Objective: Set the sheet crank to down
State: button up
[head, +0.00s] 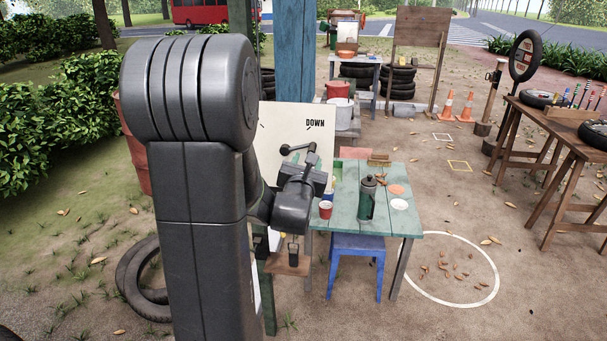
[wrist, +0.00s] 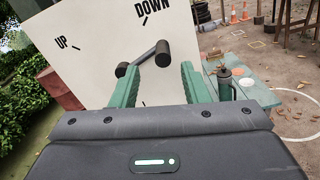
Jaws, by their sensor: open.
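The sheet crank (wrist: 143,60) is a dark bar on a white panel (wrist: 95,30). Its round hub (wrist: 122,70) is at the left end and its thick cylindrical handle (wrist: 163,48) at the right end. The bar points right and slightly up, below the tick beside the DOWN label (wrist: 153,9). The UP label (wrist: 61,43) is to the left. The crank also shows in the head view (head: 297,148). My gripper (wrist: 160,72) is open, its green fingers reaching to either side of the handle's near end. I cannot tell whether they touch it.
A green table (head: 407,220) with a dark green bottle (head: 367,198) and a red cup (head: 326,209) stands right of the panel. A blue stool (head: 357,246) is below it. A blue post (head: 295,50) rises behind the panel.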

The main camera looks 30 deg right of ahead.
jog(key=v, duration=0.6)
jog(key=shift+s+p, duration=0.15)
jog(key=shift+p, duration=0.2)
jog(key=shift+a, duration=0.15)
